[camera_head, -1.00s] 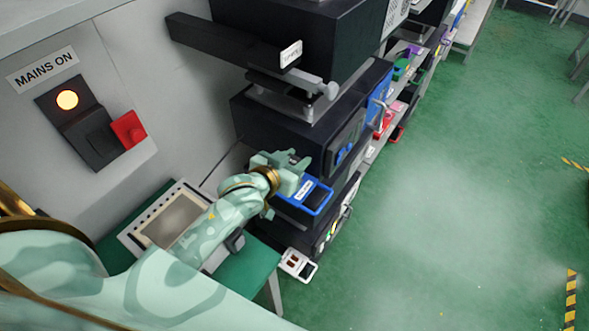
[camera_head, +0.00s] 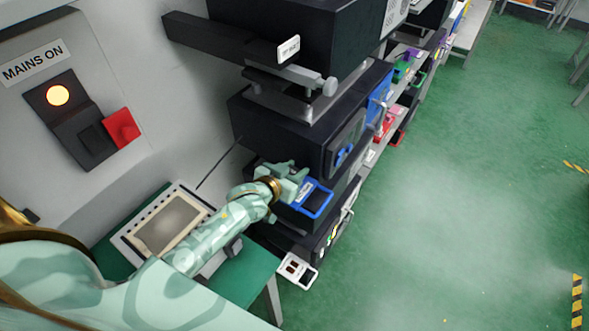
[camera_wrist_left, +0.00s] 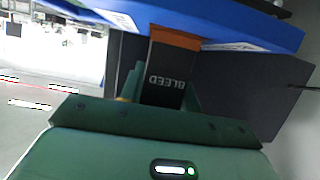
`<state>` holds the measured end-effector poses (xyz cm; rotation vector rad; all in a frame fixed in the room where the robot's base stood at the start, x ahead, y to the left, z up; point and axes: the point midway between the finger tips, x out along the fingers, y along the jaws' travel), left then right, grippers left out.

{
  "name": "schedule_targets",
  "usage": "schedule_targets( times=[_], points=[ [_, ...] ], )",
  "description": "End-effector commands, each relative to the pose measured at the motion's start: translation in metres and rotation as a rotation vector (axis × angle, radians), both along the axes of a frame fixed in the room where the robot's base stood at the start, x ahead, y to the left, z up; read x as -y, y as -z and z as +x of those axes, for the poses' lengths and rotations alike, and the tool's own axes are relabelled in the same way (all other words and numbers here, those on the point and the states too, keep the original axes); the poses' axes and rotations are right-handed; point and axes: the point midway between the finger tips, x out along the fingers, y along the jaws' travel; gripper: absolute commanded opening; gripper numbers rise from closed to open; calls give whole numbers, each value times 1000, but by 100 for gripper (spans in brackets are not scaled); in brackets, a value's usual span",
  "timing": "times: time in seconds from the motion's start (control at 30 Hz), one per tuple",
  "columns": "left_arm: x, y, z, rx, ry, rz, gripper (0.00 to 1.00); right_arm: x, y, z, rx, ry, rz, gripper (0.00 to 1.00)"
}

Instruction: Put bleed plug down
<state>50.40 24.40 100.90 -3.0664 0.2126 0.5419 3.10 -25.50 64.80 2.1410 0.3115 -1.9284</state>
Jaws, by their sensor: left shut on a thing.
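My left gripper (camera_head: 292,180) is shut on the bleed plug and is beside the blue-rimmed tray (camera_head: 318,208) on the front of the dark cabinet stack. In the left wrist view the bleed plug (camera_wrist_left: 166,78) is a dark block lettered BLEED with an orange end, between the fingers. Its orange end is up against or very close to the blue tray edge (camera_wrist_left: 240,22); I cannot tell whether they touch. The plug is hidden by the gripper in the head view. My right gripper is not in view.
A dark unit with a blue latch (camera_head: 345,150) stands just above the tray. A grey lever (camera_head: 310,78) juts out higher up. A panel with a lit lamp and red switch (camera_head: 122,127) is at left. A framed pad (camera_head: 168,225) lies on the green bench. Green floor is open at right.

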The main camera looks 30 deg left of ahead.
Motion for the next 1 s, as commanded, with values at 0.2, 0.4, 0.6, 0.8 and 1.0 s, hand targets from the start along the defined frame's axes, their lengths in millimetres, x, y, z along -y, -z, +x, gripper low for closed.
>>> schedule_targets(
  times=[0.2,0.4,0.6,0.8,1.0],
  points=[
    [0,1,0,0,0,0,54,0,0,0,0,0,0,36],
    [0,-2,0,0,0,0,54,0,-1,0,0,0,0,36],
    [-3,-13,-26,-2,1,0,54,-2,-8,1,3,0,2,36],
    [-10,-30,-72,-2,0,0,54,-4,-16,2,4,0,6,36],
    [-14,-40,-103,-1,0,-1,54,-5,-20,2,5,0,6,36]
  ],
)
